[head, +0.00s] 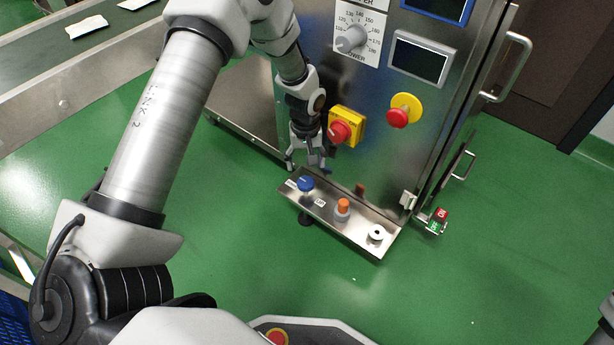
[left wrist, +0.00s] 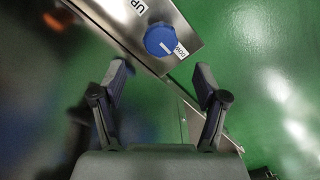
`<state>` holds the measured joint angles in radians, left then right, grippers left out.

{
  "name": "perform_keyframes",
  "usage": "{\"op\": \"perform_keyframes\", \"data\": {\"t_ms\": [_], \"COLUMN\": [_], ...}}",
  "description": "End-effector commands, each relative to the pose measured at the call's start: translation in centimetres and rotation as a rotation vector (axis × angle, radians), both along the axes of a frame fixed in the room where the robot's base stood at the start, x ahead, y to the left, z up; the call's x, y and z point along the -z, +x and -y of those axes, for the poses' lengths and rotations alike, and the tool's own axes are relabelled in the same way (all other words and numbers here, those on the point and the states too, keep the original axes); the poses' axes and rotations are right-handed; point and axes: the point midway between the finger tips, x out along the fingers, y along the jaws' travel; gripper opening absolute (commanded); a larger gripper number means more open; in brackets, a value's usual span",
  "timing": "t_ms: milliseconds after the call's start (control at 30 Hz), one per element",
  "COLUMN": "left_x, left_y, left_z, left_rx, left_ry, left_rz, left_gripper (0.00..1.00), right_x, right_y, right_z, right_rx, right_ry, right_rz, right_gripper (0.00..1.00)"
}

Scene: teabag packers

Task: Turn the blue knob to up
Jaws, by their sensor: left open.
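The blue knob (head: 305,183) sits at the left end of a narrow steel control panel on the front of the machine. It also shows in the left wrist view (left wrist: 159,38), with a white "UP" label (left wrist: 138,6) on its upper left and another small white label (left wrist: 181,50) at its lower right. My left gripper (head: 307,163) is open and empty, just behind the knob in the head view. In the left wrist view its fingers (left wrist: 162,72) are spread, with the knob beyond the gap and apart from them. My right gripper is not in view.
The panel (head: 355,240) also bears an orange-topped knob (head: 343,206) and a white round part (head: 377,233). Above are a red switch on a yellow plate (head: 345,127), a red button on yellow (head: 402,110) and a grey dial (head: 351,38). Green floor lies open in front.

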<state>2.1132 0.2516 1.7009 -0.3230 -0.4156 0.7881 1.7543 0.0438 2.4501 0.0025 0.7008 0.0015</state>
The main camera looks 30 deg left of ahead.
Motion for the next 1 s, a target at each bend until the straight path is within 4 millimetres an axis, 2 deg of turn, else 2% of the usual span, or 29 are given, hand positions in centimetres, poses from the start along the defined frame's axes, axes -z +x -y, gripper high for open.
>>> {"op": "perform_keyframes", "data": {"t_ms": [300,400,667,700,867,1000], "left_x": [5.9,7.2,7.4,7.4,7.4,7.4], "left_y": [-0.1,-0.1,-0.1,-0.1,-0.1,-0.1], "left_z": [0.0,0.0,0.0,0.0,0.0,0.0], "left_rx": [0.002,0.002,0.001,0.001,0.001,0.001], "left_ry": [0.000,0.001,0.000,0.000,0.000,0.000], "left_rz": [-0.003,-0.002,-0.001,-0.001,-0.001,-0.001], "left_gripper": [0.73,0.73,0.73,0.70,0.13,0.13], "right_x": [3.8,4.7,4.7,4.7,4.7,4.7], "right_y": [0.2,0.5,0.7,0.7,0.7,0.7], "right_z": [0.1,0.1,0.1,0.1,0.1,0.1], "right_rx": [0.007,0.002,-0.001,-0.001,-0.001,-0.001], "right_ry": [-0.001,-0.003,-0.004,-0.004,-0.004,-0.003], "right_rz": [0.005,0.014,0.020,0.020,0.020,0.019], "right_gripper": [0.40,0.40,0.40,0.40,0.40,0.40]}}
